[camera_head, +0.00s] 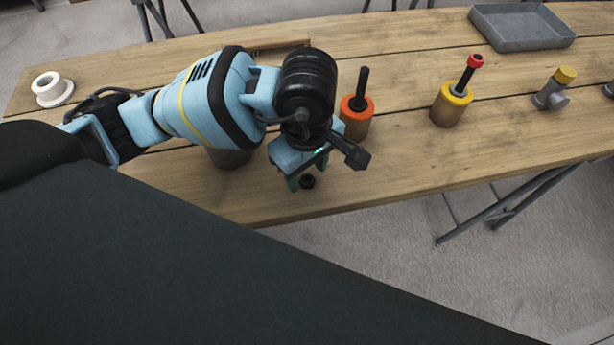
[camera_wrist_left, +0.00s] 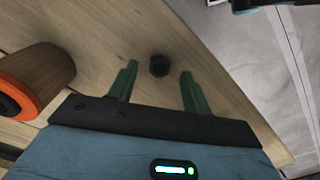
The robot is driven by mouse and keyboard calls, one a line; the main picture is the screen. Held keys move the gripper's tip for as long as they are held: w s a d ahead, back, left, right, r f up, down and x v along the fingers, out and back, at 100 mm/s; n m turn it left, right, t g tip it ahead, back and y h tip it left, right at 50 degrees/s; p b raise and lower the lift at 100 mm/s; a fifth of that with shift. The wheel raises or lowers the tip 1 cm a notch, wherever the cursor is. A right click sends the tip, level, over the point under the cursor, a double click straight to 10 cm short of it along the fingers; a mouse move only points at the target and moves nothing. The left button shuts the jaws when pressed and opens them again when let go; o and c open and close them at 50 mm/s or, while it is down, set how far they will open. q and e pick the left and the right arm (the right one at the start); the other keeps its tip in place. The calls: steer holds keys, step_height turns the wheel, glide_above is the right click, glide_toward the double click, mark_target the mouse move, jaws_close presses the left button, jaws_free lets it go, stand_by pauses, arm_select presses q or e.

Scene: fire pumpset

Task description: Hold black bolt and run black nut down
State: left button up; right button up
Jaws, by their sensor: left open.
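The black nut (camera_head: 307,181) lies on the wooden table close to its front edge. It also shows in the left wrist view (camera_wrist_left: 159,66), in the gap just past the fingertips. My left gripper (camera_head: 300,182) is open above the nut, its green fingers on either side of it in the wrist view (camera_wrist_left: 158,82). The fingers do not visibly touch it. The black bolt (camera_head: 361,90) stands upright in an orange-topped wooden holder (camera_head: 356,118), right of my left gripper. My right gripper is not in view.
A yellow-topped holder (camera_head: 448,108) carries a red-headed bolt (camera_head: 467,74). A grey pipe fitting with a yellow cap (camera_head: 553,91) stands farther right. A grey tray (camera_head: 522,28) is at the back right, a white flanged part (camera_head: 52,89) at the far left. The table edge is close to the nut.

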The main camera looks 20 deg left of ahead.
arm_select(q)
steer(key=shift+f, duration=0.75)
steer(key=c, duration=1.1)
steer(key=shift+o, duration=0.2)
steer(key=shift+r, duration=0.1)
steer(key=shift+w+r, duration=0.1)
steer(key=shift+r, duration=0.4)
steer(key=shift+s+d+r, duration=0.15)
steer(key=shift+s+r, duration=0.15)
steer(key=shift+r, duration=0.35)
steer(key=shift+s+d+r, duration=0.15)
steer(key=shift+s+r, duration=0.1)
steer(key=shift+r, duration=0.35)
steer(key=s+d, duration=0.2)
steer(key=s, duration=0.5)
steer(key=s+d+r, duration=0.1)
steer(key=s+d, duration=0.2)
steer(key=s, duration=0.4)
steer(key=shift+d+r, duration=0.2)
steer(key=shift+d, duration=0.1)
